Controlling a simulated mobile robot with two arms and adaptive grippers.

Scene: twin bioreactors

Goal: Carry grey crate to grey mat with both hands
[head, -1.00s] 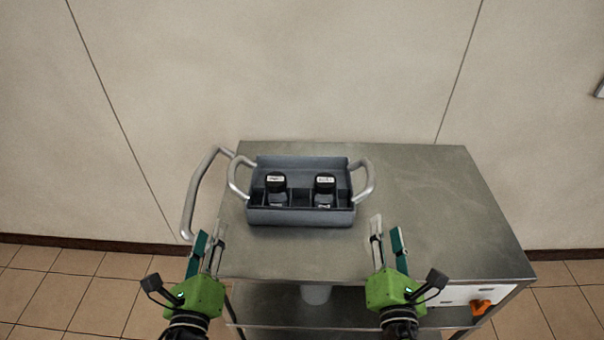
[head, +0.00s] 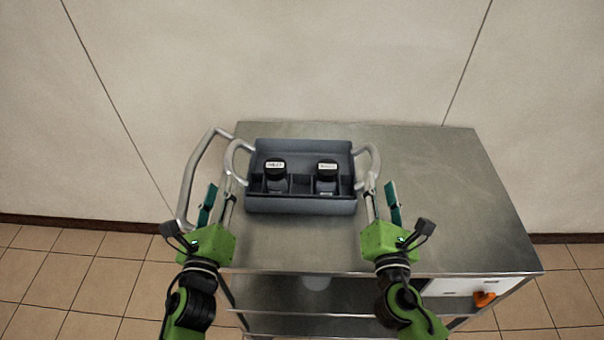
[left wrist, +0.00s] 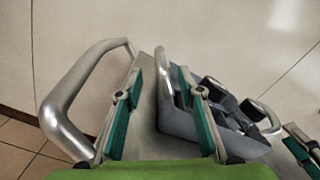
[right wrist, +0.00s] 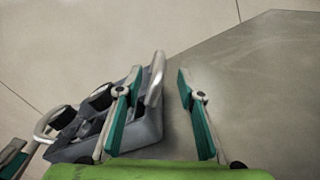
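The grey crate (head: 300,205) stands on the steel cart, with a pale loop handle on each side and two black-capped bottles (head: 275,172) (head: 326,173) in its compartments. My left gripper (head: 219,189) is open at the crate's left handle (head: 234,160); in the left wrist view that handle (left wrist: 161,62) shows between the fingers. My right gripper (head: 381,188) is open at the right handle (head: 374,165); in the right wrist view that handle (right wrist: 156,80) shows between the fingers, closer to the left one. No grey mat is in view.
The cart top (head: 440,190) is bare right of the crate. The cart's own push handle (head: 190,175) rises at the left, close to my left gripper. A wall (head: 300,60) stands behind. An orange knob (head: 484,299) is on the cart's lower right.

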